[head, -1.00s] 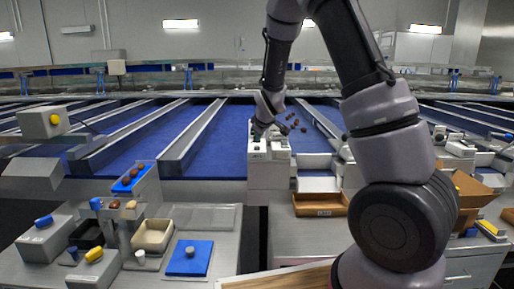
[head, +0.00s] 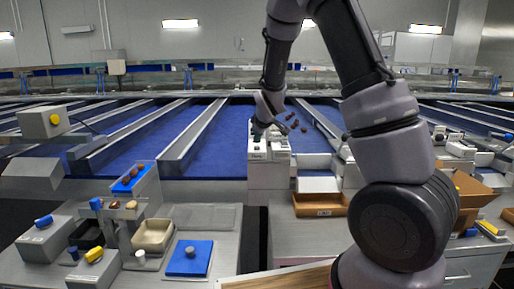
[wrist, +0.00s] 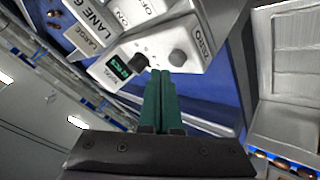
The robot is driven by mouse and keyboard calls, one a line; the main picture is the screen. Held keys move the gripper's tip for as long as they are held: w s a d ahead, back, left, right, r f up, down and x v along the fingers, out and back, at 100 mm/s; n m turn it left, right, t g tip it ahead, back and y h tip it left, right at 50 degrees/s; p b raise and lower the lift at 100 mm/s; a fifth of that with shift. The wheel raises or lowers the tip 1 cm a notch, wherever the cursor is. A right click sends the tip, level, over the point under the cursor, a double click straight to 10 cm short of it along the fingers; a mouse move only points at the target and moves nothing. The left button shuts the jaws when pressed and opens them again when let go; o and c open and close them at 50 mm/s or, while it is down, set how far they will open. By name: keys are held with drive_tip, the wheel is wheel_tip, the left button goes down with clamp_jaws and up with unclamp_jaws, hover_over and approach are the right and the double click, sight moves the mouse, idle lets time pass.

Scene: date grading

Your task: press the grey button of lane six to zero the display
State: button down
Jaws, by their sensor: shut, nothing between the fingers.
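The lane six control box (wrist: 160,38) is white and fills the top of the wrist view, tilted, with a LANE 6 label (wrist: 92,14). It carries a small display (wrist: 118,66) with lit green digits too small to read, a black knob (wrist: 139,62) and a round grey button (wrist: 178,58) beside the word ZERO. My gripper (wrist: 160,73) has its green fingers shut together and empty, with the tips just beside the grey button. I cannot tell whether they touch the panel. In the head view my gripper (head: 259,134) is over the white box (head: 268,172), and its tips hide part of the top.
A blue mat (head: 190,258), a beige bin (head: 153,235) and other items cover the left bench. A cardboard box (head: 473,195) is at right.

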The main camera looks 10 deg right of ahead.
sight(258, 151)
drive_tip(key=shift+f, duration=0.1)
drive_tip(key=shift+f, duration=0.3)
drive_tip(key=shift+f, duration=0.45)
idle(1.1)
drive_tip(key=shift+r, duration=0.85)
drive_tip(key=shift+r, duration=2.55)
